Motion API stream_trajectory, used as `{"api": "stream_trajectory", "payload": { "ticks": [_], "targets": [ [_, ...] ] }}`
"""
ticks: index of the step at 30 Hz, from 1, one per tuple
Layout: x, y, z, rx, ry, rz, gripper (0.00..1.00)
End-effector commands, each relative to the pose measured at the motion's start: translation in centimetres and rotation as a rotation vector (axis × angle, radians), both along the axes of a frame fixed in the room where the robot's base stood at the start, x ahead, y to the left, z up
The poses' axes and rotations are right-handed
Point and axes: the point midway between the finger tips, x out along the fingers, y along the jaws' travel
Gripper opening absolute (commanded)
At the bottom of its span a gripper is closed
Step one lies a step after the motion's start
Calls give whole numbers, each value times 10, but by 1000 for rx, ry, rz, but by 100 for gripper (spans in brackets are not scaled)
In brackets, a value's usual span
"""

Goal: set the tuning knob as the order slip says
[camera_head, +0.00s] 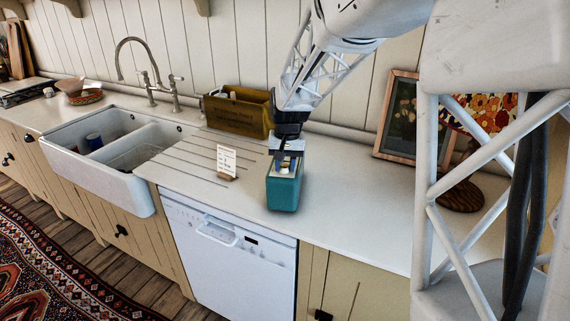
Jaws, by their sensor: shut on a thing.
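A teal box-shaped device (283,192) stands on the pale counter near its front edge, with a lighter top face. My gripper (287,160) reaches down over it from above and its fingers are at the top face, shut on what seems to be the tuning knob. The knob itself is hidden by the fingers and too small to make out, so its setting cannot be read. The order slip (226,160) is a small white card upright in a wooden holder, left of the device. Its writing is too small to read.
A wooden crate (238,112) stands behind, against the wall. A white double sink (118,170) with a tap is at left. A framed picture (403,118) and a lamp with a patterned shade (480,115) stand at right. The counter (345,200) right of the device is clear.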

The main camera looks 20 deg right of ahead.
Motion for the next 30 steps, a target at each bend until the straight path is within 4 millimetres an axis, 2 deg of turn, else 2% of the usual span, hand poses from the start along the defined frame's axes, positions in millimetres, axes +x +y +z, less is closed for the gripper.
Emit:
{"api": "stream_trajectory", "payload": {
  "ticks": [10, 11, 15, 25, 30],
  "targets": [
    [1, 0, 1, -1, -2, -3, 8],
    [1, 0, 1, -1, -3, -2, 36],
    [0, 0, 1, -1, -2, -2, 57],
    [0, 0, 2, 0, -1, -2, 57],
    [0, -1, 10, 0, -3, -2, 57]
  ]
}}
